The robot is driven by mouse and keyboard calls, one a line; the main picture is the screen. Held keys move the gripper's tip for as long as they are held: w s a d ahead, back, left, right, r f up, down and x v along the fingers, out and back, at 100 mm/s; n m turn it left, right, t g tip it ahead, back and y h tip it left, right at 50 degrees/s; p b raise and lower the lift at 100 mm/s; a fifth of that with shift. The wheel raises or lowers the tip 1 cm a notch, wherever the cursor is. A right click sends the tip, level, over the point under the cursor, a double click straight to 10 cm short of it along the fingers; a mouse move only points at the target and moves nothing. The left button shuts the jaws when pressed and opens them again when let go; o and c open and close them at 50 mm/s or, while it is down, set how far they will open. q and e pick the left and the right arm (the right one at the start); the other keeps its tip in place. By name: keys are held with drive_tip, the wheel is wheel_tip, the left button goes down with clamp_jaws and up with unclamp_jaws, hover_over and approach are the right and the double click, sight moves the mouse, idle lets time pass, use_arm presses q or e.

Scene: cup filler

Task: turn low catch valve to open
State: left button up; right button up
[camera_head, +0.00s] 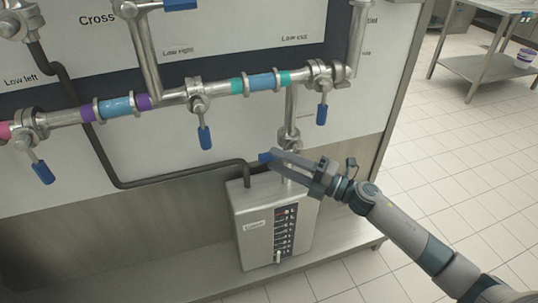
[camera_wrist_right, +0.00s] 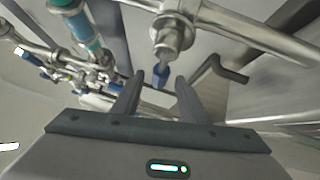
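The valve on the vertical pipe just above the grey box, which I take as the low catch valve (camera_head: 289,138), has a metal body. A blue handle end (camera_head: 265,157) shows to its lower left, beside my right gripper's fingertips. My right gripper (camera_head: 277,166) comes in from the right, below the valve body. In the right wrist view its two fingers (camera_wrist_right: 157,98) are apart, and the blue handle (camera_wrist_right: 161,74) shows in the gap near the fingertips. I cannot tell whether the fingers touch it. My left gripper is not in view.
A grey box with a level display (camera_head: 262,236) stands on a metal shelf (camera_head: 190,284) below. A dark bent hose (camera_head: 185,175) runs leftward.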

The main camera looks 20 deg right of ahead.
sight(275, 159)
drive_tip(key=shift+x, duration=1.75)
clamp_jaws()
